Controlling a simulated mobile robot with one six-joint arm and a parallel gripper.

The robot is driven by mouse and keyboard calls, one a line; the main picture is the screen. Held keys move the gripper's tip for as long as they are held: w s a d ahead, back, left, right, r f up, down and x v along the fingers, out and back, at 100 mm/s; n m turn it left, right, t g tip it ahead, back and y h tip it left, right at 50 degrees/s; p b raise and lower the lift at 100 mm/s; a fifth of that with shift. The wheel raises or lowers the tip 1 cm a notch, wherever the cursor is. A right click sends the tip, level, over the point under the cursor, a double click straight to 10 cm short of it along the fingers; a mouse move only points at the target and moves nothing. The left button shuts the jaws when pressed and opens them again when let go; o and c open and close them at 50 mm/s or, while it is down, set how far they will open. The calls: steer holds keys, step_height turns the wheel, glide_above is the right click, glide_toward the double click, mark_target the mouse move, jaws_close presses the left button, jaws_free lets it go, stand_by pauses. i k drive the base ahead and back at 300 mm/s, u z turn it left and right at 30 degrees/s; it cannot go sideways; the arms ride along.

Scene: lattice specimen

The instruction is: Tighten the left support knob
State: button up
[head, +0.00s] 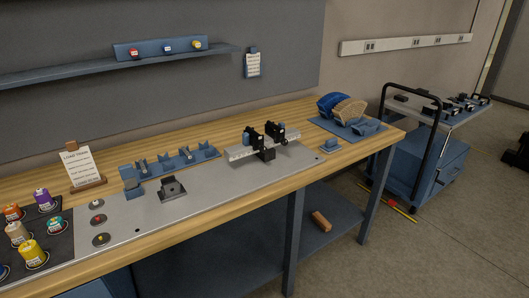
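A fixture with a pale horizontal rail (240,152) and two black supports stands on the grey plate of the workbench, right of centre. A black block sits under the middle of the rail. The knobs are too small to make out, so I cannot tell how tight the left one is. My gripper is not in view.
A blue rack (170,167) and a dark block with a post (172,188) stand left of the fixture. Several coloured containers (31,251) and a sign (80,165) are farther left. Blue holders (343,108) stand at the right end. A cart (432,150) is beyond the bench.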

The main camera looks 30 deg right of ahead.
mark_target(263, 149)
steer(key=z, duration=0.1)
steer(key=k, duration=1.35)
steer(key=u, duration=0.75)
steer(key=i, duration=1)
steer(key=z, duration=0.05)
